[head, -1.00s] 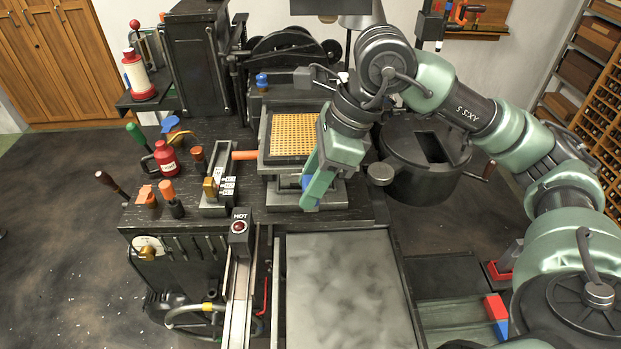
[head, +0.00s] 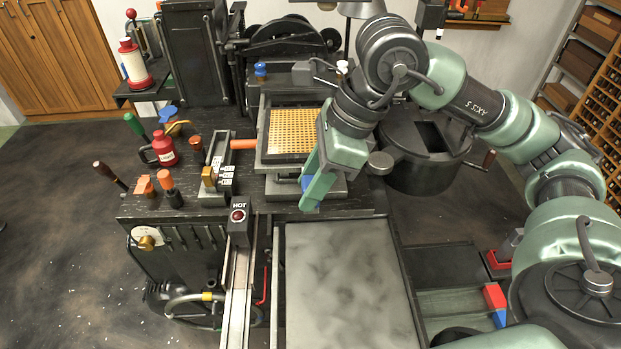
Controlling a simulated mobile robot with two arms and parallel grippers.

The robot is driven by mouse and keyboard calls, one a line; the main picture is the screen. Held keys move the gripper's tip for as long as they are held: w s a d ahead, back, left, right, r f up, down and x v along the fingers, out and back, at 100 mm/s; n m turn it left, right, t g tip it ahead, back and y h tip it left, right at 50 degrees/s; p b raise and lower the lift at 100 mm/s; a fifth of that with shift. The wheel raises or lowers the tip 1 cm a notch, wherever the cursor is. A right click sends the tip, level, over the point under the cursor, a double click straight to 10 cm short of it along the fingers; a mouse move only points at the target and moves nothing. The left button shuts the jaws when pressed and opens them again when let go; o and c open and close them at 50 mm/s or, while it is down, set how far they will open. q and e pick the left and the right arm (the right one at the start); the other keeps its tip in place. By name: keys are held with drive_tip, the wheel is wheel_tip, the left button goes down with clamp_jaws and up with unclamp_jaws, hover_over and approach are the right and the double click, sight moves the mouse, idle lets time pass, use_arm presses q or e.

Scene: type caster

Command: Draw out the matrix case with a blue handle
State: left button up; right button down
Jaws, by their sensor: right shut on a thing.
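The matrix case (head: 292,132) is a brass-coloured grid in a dark frame. It lies flat on the caster's raised block, behind the bare grey table. Its blue handle (head: 307,183) shows only as a small patch at the front right, mostly hidden by my right gripper. My right gripper (head: 313,192) points down at the front right corner of the case and is shut on the blue handle. The gripper and wrist cover the case's right edge. My left gripper is not in view.
A bare grey table (head: 345,285) lies in front. A rail with a HOT lamp (head: 238,215) runs along its left. An orange-handled lever (head: 243,144) points at the block's left side. A red oil can (head: 165,150) and several tools stand further left. A round dark pot (head: 425,155) stands at right.

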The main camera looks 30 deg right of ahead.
drive_tip(key=shift+s+a+r+b, duration=0.1)
drive_tip(key=shift+s+a, duration=0.25)
drive_tip(key=shift+s, duration=0.35)
drive_tip(key=shift+s+a+f+b, duration=0.1)
drive_tip(key=shift+s+a, duration=0.25)
drive_tip(key=shift+s, duration=0.4)
drive_tip(key=shift+s+a+r+b, duration=0.1)
drive_tip(key=shift+s+a, duration=0.25)
drive_tip(key=shift+s, duration=0.35)
